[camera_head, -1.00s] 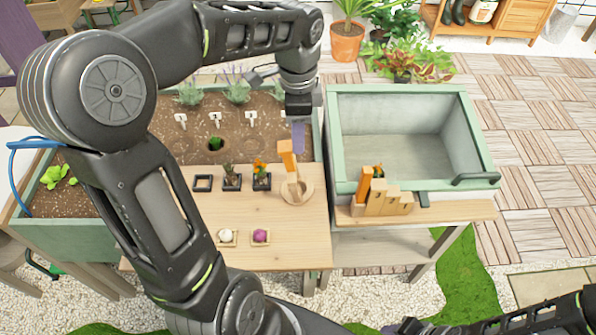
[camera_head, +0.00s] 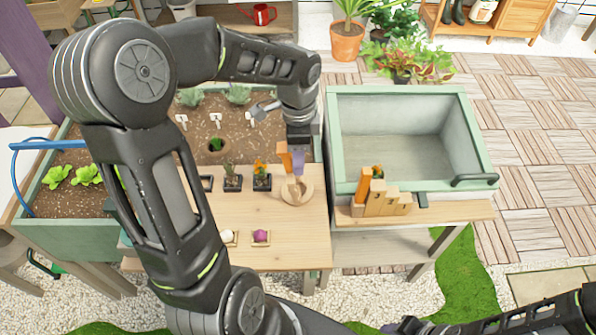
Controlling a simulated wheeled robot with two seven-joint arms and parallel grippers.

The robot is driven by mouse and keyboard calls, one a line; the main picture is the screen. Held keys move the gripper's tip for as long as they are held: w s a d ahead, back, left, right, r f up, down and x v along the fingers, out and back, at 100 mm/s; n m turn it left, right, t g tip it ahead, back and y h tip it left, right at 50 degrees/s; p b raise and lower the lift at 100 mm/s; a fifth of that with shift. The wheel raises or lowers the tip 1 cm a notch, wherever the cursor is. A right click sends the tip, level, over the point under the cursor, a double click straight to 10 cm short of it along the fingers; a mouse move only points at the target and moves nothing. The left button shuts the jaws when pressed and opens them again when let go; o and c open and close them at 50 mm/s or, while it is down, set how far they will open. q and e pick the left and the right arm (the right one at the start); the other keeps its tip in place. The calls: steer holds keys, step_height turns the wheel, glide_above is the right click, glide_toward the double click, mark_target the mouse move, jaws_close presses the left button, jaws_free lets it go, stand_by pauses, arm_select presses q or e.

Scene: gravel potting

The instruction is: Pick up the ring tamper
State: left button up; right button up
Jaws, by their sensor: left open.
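The ring tamper (camera_head: 284,160) has an orange-topped wooden handle and stands upright in a round wooden dish (camera_head: 308,192) on the potting table. Its lower end is partly hidden. My left gripper (camera_head: 297,163) is open and points down at the tamper's upper handle, with a purple finger overlapping it on the right. I cannot tell whether finger and handle touch. Part of my right arm shows at the bottom right edge; what looks like its gripper (camera_head: 408,325) is dark and small, and its jaws cannot be made out.
Small potted plants (camera_head: 262,182) stand left of the dish. A white and a purple item (camera_head: 261,236) sit in small trays at the front. A wooden stepped block (camera_head: 382,203) stands right, before a green-rimmed basin (camera_head: 410,95). A soil bed (camera_head: 240,150) lies behind the table.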

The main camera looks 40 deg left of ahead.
arm_select(q)
steer(key=shift+f, duration=0.3)
stand_by(0.4)
jaws_close()
stand_by(0.4)
